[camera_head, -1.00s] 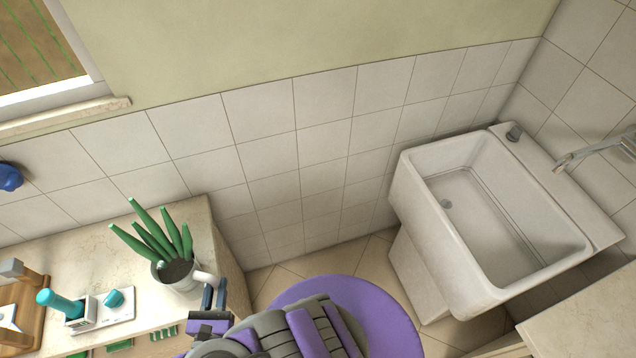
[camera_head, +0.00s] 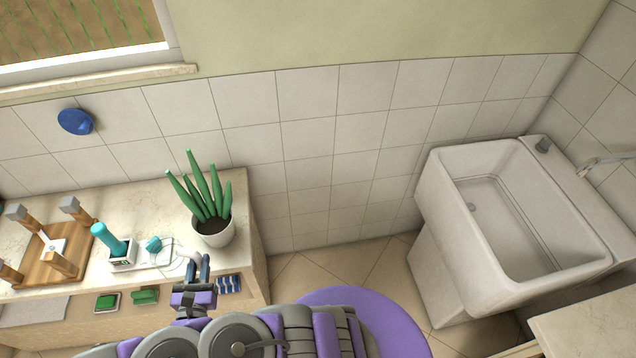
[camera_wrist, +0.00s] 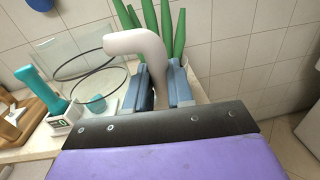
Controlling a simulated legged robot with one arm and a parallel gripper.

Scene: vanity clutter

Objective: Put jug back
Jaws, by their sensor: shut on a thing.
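The jug is clear glass with dark rims and a pale handle. In the wrist view its glass body (camera_wrist: 88,65) is left of my gripper (camera_wrist: 160,88). My gripper is shut on the pale handle (camera_wrist: 140,42), which curves up and left from between the fingers. In the head view my gripper (camera_head: 199,270) and the handle (camera_head: 190,262) are at the counter's front, below and left of the potted plant (camera_head: 213,230). The glass is hard to make out there. I cannot tell whether the jug's base touches the counter.
The counter (camera_head: 130,195) holds a teal-handled item in a white holder (camera_head: 122,254), a small teal piece (camera_head: 153,244) and a wooden rack (camera_head: 50,255). Sponges (camera_head: 145,297) sit along the front. A white sink (camera_head: 500,220) stands right, with floor between.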

